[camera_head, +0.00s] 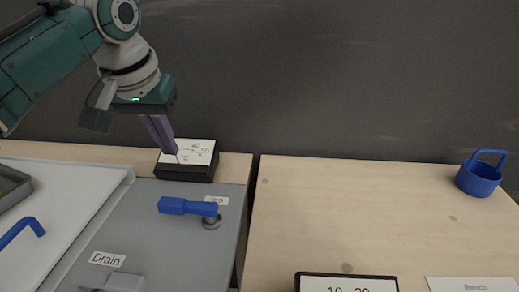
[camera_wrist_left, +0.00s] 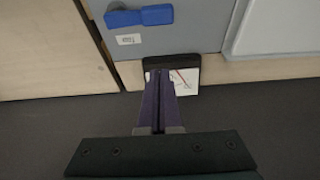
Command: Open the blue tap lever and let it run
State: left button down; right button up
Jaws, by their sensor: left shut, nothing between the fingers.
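The blue tap lever (camera_head: 187,206) lies across its round grey pivot on the grey panel, pointing left in the head view. It also shows at the top of the left wrist view (camera_wrist_left: 139,16), with a small label beside it. My left gripper (camera_head: 170,151) is shut and empty, with its purple fingers pointing down. Its tips are in front of or at the white dial gauge (camera_head: 199,152), behind the lever and apart from it. In the left wrist view the fingers (camera_wrist_left: 161,73) overlap the gauge; I cannot tell whether they touch it. My right gripper is not in view.
A panel label reads "Drain" (camera_head: 106,259), near a grey fitting (camera_head: 118,283). A white tray (camera_head: 60,222) with a blue hooked piece (camera_head: 22,231) is at left. A blue handled cup (camera_head: 479,178) stands far right. A display (camera_head: 346,282) is at the front. The wooden tabletop's middle is clear.

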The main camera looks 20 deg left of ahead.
aim_at(188, 207)
pick_arm(q)
jog(key=shift+s+a, duration=0.1)
jog(key=shift+a, duration=0.1)
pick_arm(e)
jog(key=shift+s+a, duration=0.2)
